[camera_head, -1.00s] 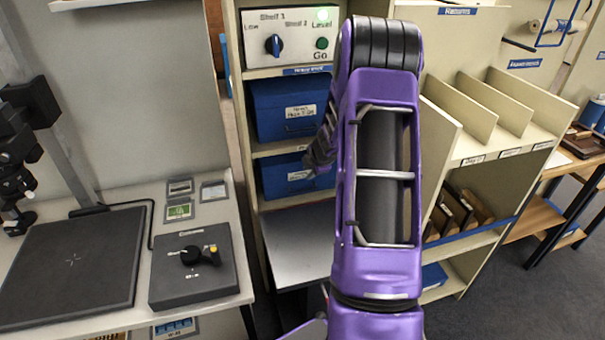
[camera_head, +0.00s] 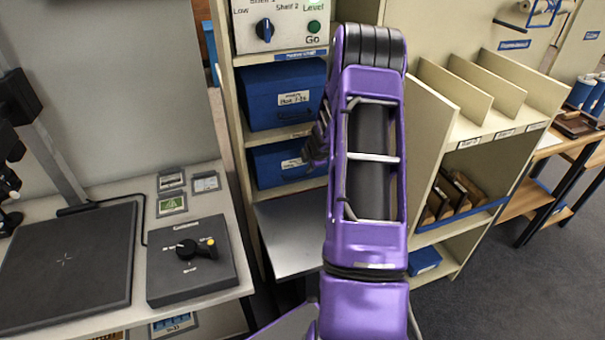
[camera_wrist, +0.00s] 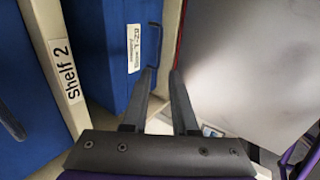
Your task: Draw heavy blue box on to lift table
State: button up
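Two blue boxes stand one above the other in the shelf unit. The upper box (camera_head: 285,95) and the lower box (camera_head: 283,163) each have a white label; which one is the heavy box I cannot tell. The grey lift table (camera_head: 290,235) is level, in front of and just below the lower box. In the wrist view the lower box (camera_wrist: 118,45) and the lift table (camera_wrist: 245,60) lie either side of my gripper (camera_wrist: 162,74). Its two fingers are apart with nothing between them, near the box's label. In the head view my arm hides most of the gripper.
A control panel (camera_head: 283,25) with a blue knob and green Go button tops the shelf. A left desk holds a black pad (camera_head: 65,265) and a control box (camera_head: 190,258). Slotted shelving (camera_head: 480,100) stands right. Grey floor (camera_head: 480,290) is clear at lower right.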

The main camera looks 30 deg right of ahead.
aim_at(299, 178)
jog(key=b+x, duration=0.1)
jog(key=x, duration=1.4)
jog(key=shift+a+f, duration=0.1)
jog(key=shift+f, duration=0.1)
grip_shut()
dwell(0.8)
